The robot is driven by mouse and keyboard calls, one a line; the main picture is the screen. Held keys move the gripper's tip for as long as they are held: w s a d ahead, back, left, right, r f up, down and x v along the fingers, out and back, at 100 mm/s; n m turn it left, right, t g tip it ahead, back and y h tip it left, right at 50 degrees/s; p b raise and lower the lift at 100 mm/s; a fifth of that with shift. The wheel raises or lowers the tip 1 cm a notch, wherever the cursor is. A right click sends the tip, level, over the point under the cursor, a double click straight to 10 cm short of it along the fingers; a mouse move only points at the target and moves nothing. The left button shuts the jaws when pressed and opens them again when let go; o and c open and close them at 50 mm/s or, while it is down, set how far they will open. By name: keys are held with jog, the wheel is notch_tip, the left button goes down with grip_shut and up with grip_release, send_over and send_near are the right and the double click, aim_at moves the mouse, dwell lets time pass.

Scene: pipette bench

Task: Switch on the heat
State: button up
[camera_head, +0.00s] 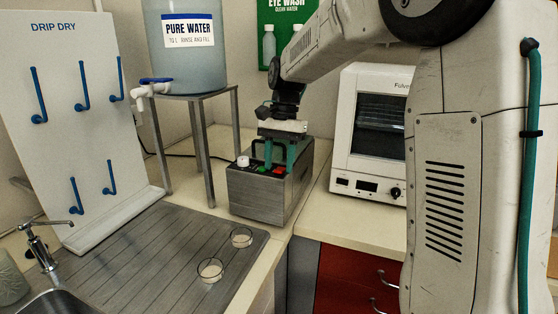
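A grey metal box-shaped unit (258,197) stands on the bench, with a white knob (243,161) and small green and red controls (279,171) on its top. I cannot read any labels on it. My gripper (279,161) points down over the top of this unit. Its two teal fingers are apart, with a gap and nothing seen held between them. The fingertips are very close to the controls; I cannot tell whether they touch. The fingers hide part of the unit's top.
A white oven (370,130) with a dark window and a black knob stands right of the unit. A water tank (188,65) on a metal stand (202,100) is behind left. Two small glass dishes (210,270) lie on the grooved drainboard (130,265), near a peg rack (85,150) and tap (45,240).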

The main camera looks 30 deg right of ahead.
aim_at(282, 167)
jog(key=v, duration=0.8)
jog(key=shift+f, duration=0.1)
jog(key=s+f+n, duration=0.2)
jog(key=f, duration=0.1)
jog(key=shift+d, duration=0.1)
jog(key=s+a+f+n+t, duration=0.1)
jog(key=s+n, duration=0.1)
jog(key=s, duration=0.8)
jog(key=s+a+f+n+t+h, duration=0.1)
jog(key=s+f+n, duration=0.1)
jog(key=s, duration=0.8)
jog(key=s+a+f+n+t+h, duration=0.1)
jog(key=s+a+n, duration=0.1)
jog(key=s, duration=0.8)
jog(key=shift+f+n, duration=0.4)
jog(key=shift+n, duration=0.3)
jog(key=shift+s, duration=0.1)
